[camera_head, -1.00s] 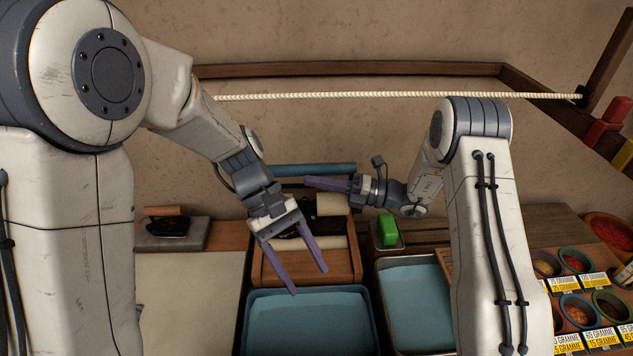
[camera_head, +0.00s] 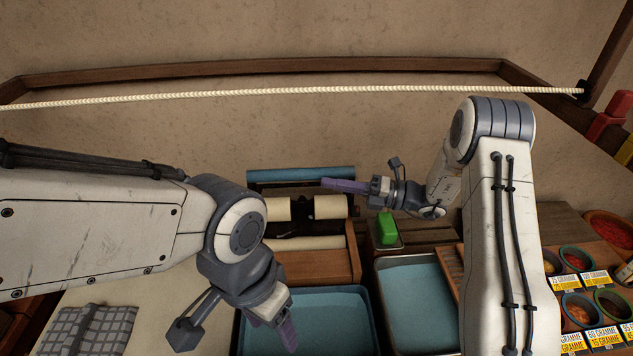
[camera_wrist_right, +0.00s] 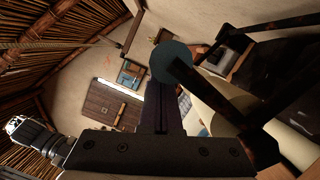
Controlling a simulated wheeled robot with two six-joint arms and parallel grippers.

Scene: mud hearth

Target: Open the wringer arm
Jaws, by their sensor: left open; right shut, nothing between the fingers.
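The wringer (camera_head: 352,262) is a wooden frame with cream rollers (camera_head: 330,207) behind the blue basin. A blue bar (camera_head: 300,174) lies across its top, apparently part of the wringer arm. The bar's round teal end (camera_wrist_right: 175,62) and a dark wooden beam (camera_wrist_right: 225,95) show in the right wrist view. My right gripper (camera_head: 343,185) is shut and empty at the bar's right end; its fingertips (camera_wrist_right: 160,88) overlap that end in the wrist view. Contact cannot be told. My left gripper (camera_head: 288,335) is open over the blue basin, pointing down, partly hidden by its wrist.
A blue water basin (camera_head: 325,296) stands before the wringer, with another basin (camera_head: 415,280) to its right. A green block (camera_head: 387,229) sits behind the right basin. Spice bowls (camera_head: 577,259) are at far right, a checked cloth (camera_head: 85,330) at lower left. A rope (camera_head: 300,94) spans above.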

